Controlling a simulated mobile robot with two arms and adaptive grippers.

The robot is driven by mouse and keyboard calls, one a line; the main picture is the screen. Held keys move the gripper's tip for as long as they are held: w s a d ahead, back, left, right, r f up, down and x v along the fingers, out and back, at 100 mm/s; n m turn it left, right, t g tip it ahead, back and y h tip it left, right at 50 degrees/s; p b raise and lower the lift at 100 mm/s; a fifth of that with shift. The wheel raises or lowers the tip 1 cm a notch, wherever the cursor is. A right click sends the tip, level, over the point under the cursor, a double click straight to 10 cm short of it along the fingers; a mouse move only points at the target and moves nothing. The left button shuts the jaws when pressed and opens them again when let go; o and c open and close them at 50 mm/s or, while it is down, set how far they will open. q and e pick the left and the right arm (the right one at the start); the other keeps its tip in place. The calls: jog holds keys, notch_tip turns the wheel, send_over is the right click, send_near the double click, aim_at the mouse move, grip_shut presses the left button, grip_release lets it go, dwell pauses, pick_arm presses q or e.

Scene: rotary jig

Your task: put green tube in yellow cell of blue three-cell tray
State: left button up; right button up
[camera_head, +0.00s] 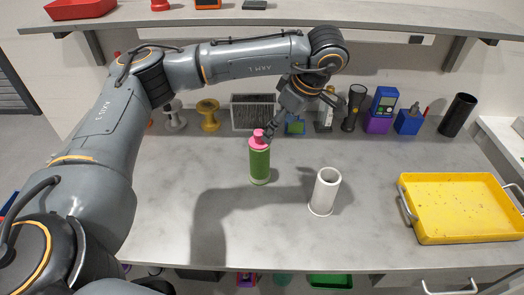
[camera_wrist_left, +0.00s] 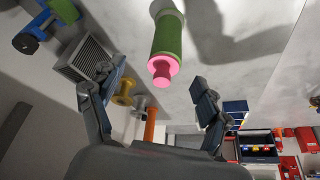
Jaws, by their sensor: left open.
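A green tube (camera_head: 260,165) with a pink top stands upright on the grey bench in the head view. In the left wrist view the green tube (camera_wrist_left: 168,35) shows with its pink end toward me. My left gripper (camera_head: 270,132) is close to the pink top. Its two fingers (camera_wrist_left: 155,105) are spread apart in the wrist view, with nothing clamped between them. A blue box-like thing (camera_wrist_left: 258,146) with coloured bits lies at the wrist view's lower right; I cannot tell whether it is the three-cell tray. My right gripper is not in view.
A white cylinder (camera_head: 325,192) stands right of the tube. A yellow tray (camera_head: 462,232) lies at the bench's right. Several items line the back, including a yellow spool (camera_head: 208,115) and a black cylinder (camera_head: 458,115). The front middle of the bench is clear.

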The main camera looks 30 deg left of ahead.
aim_at(264, 145)
pick_arm(q)
jog(key=f, duration=0.1)
jog(key=a+f, duration=0.1)
jog(key=s+a+f+p, duration=0.1)
jog(key=f, duration=0.1)
jog(key=shift+s, duration=0.1)
jog(key=x, duration=0.2)
jog(key=shift+a+f, duration=0.15)
jog(key=shift+f, duration=0.15)
jog(key=shift+w+a+f, duration=0.15)
jog(key=shift+w+f, duration=0.15)
jog(key=shift+w, duration=0.1)
jog(key=shift+s+a+f+p, duration=0.25)
jog(key=shift+f+p, duration=0.35)
jog(key=shift+s+a+f+p, duration=0.25)
jog(key=shift+a+f+p, duration=0.05)
jog(key=shift+f+p, duration=0.25)
jog(key=shift+x, duration=1.15)
jog(key=shift+w+f, duration=0.1)
jog(key=shift+f, duration=0.1)
jog(key=shift+c, duration=1.4)
jog(key=c, duration=1.1)
jog(key=shift+r, duration=0.1)
jog(key=shift+c, duration=0.6)
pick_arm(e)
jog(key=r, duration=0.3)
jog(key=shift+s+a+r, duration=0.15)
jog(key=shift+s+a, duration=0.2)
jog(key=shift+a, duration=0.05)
